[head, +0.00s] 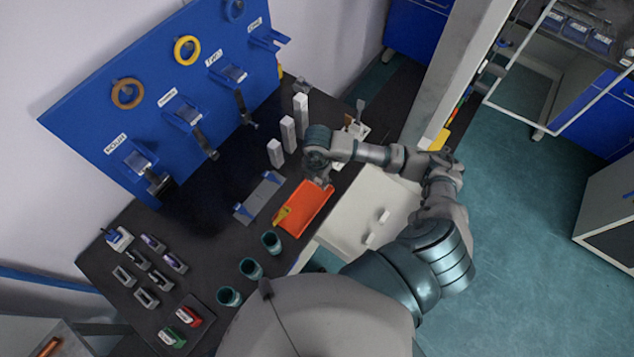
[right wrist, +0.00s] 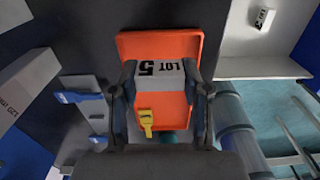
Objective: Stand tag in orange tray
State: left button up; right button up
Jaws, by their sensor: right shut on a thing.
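The orange tray (head: 308,208) lies on the dark bench near its front edge, and it fills the middle of the right wrist view (right wrist: 158,45). My right gripper (head: 322,181) is over the tray's far end in the head view. In the right wrist view its fingers (right wrist: 159,85) are shut on a white tag (right wrist: 163,80) marked "LOT 5". The lettering looks upside down there. Whether the tag touches the tray floor I cannot tell. In the head view the gripper hides the tag. My left gripper is not in view.
A yellow piece (head: 282,215) lies at the tray's near end. A grey plate with blue ends (head: 262,197) is left of the tray. White blocks (head: 288,135) stand behind, teal cups (head: 271,242) in front. A blue board (head: 150,90) with hooks rises at the back.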

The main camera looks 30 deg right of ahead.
aim_at(317, 184)
notch_tip(317, 184, down, 2)
jog(key=shift+s+f, duration=0.1)
jog(key=shift+f, duration=0.5)
jog(key=shift+a, duration=0.5)
jog(key=o, duration=0.6)
jog(key=shift+c, duration=0.2)
jog(key=shift+d, duration=0.4)
jog(key=shift+r, duration=0.15)
jog(key=r, duration=1.1)
jog(key=shift+a, duration=0.3)
jog(key=shift+d+r, duration=0.15)
jog(key=shift+r, duration=0.25)
jog(key=shift+d, duration=0.1)
